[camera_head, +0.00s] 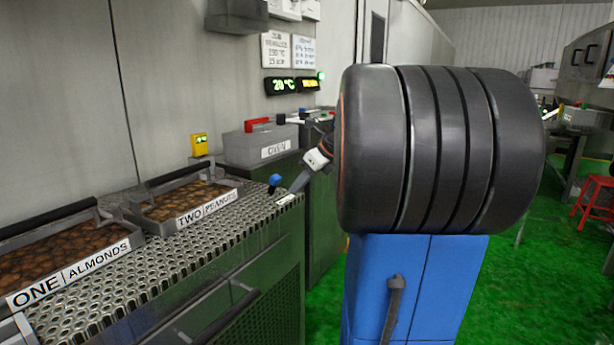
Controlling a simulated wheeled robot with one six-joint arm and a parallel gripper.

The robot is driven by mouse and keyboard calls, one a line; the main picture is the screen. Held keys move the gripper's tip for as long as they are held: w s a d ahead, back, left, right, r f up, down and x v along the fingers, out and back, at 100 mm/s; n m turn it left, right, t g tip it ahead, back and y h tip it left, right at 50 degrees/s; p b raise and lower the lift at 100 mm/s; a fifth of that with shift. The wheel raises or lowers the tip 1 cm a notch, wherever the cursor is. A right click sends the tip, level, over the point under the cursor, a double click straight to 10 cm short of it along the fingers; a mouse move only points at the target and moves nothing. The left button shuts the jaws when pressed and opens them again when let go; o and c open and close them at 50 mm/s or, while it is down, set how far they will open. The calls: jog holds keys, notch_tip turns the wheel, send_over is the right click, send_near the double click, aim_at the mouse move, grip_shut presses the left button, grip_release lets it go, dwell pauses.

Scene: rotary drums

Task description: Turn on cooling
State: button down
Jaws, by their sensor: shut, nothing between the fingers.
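A small blue knob (275,180) stands at the back right of the perforated metal counter (215,250), beside a small white label (287,199). My gripper (292,191) is just right of the blue knob, pointing down and left over the counter's corner. Its fingers look closed, with nothing seen between them. I cannot tell whether it touches the knob or the counter. A green display (281,86) on the wall reads 20 °C, with a yellow display (309,85) beside it.
Trays of almonds (62,255) and peanuts (185,198) sit on the counter. A grey box labelled OVEN (262,147) with a red lever (257,124) stands behind. A yellow device (199,144) is at the wall. Red stool (594,205) stands at right on green floor.

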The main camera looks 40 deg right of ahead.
aim_at(275, 176)
jog(key=shift+w+a+r, duration=0.15)
jog(key=shift+w+a, duration=0.05)
jog(key=shift+w, duration=0.5)
jog(key=shift+w+a+r, duration=0.15)
jog(key=shift+w, duration=0.5)
jog(key=shift+w+a+r, duration=0.15)
jog(key=shift+w+a, duration=0.05)
jog(key=shift+w, duration=0.5)
jog(key=shift+w, duration=0.1)
jog(key=shift+w+a+r+g, duration=0.1)
jog(key=shift+r+g, duration=0.1)
jog(key=shift+g, duration=0.2)
jog(key=shift+w+a+r+g+h, duration=0.2)
jog(key=shift+w+r+g, duration=0.15)
jog(key=shift+w+g, duration=0.25)
jog(key=shift+w+a+r+g+h, duration=0.1)
jog(key=shift+w+r+g+h, duration=0.1)
jog(key=shift+w+r+g, duration=0.3)
jog(key=w+g, duration=0.1)
jog(key=g, duration=0.1)
jog(key=shift+w+a+r+g+h, duration=0.2)
jog(key=shift+w+g+h, duration=0.1)
jog(key=shift+w, duration=0.05)
jog(key=shift+w+r, duration=0.15)
jog(key=shift+w, duration=0.15)
jog(key=shift+r, duration=0.1)
